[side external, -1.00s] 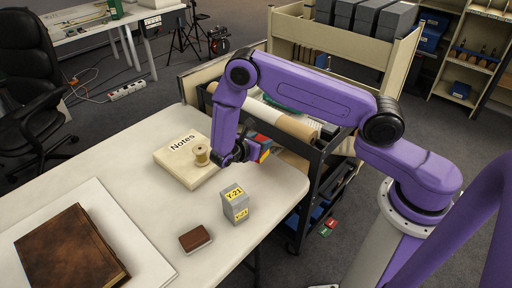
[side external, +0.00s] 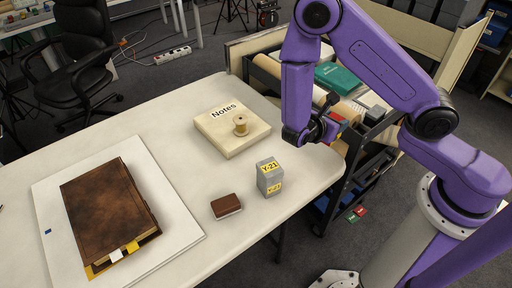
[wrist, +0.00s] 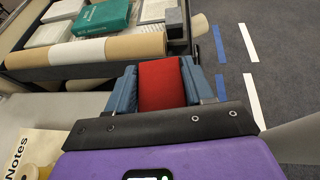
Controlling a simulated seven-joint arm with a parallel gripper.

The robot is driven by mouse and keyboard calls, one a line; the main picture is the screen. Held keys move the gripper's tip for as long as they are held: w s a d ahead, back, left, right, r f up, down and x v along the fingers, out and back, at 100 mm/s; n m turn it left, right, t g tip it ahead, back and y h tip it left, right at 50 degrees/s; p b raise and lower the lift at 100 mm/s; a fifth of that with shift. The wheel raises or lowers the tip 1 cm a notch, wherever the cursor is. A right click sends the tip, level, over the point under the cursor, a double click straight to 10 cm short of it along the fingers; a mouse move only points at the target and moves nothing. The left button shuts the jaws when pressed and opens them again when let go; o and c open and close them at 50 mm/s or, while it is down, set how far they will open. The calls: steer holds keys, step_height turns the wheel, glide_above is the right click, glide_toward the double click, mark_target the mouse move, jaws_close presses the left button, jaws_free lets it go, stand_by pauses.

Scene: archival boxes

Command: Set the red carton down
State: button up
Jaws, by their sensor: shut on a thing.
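The red carton (wrist: 161,84) sits between the two blue fingers of my gripper (wrist: 160,86) in the wrist view. The fingers are shut on its sides. In the side external view my gripper (side external: 340,124) is raised near the table's far right corner, beside the dark cart (side external: 352,158). Only a small red part of the carton (side external: 337,117) shows there; the rest is hidden by the wrist and fingers. I cannot tell its exact height above the table or cart.
The white table (side external: 170,133) holds a Notes box (side external: 222,137) with a thread spool (side external: 240,126), a grey Y-21 box (side external: 269,182), a brown block (side external: 226,206) and a brown book (side external: 103,208). The cart carries a green box (side external: 342,77) and rolls. Bare table lies left of the Notes box.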

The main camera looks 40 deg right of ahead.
steer(key=w+a+n+t+y, duration=0.1)
steer(key=a+n+t+y, duration=0.3)
steer(key=a, duration=0.3)
steer(key=w+a+n+t+y, duration=0.2)
steer(key=a+n+t+y, duration=0.2)
steer(key=a+n, duration=0.2)
steer(key=w+a+n+t+y, duration=0.2)
steer(key=a+n+y, duration=0.3)
steer(key=a, duration=0.3)
steer(key=shift+w+r+n+t, duration=0.1)
steer(key=shift+w+n+t, duration=0.15)
steer(key=shift+n+t, duration=0.5)
steer(key=shift+w+a+f, duration=1)
steer(key=shift+w+f, duration=1.1)
steer(key=shift+f, duration=0.05)
steer(key=shift+w+a+f, duration=1.05)
steer(key=shift+w+f, duration=1)
steer(key=shift+f, duration=0.15)
steer(key=shift+w+a+f, duration=1)
steer(key=shift+w+f, duration=1.1)
steer(key=shift+f, duration=0.05)
steer(key=shift+f, duration=0.1)
steer(key=o, duration=1.1)
steer(key=shift+c, duration=0.2)
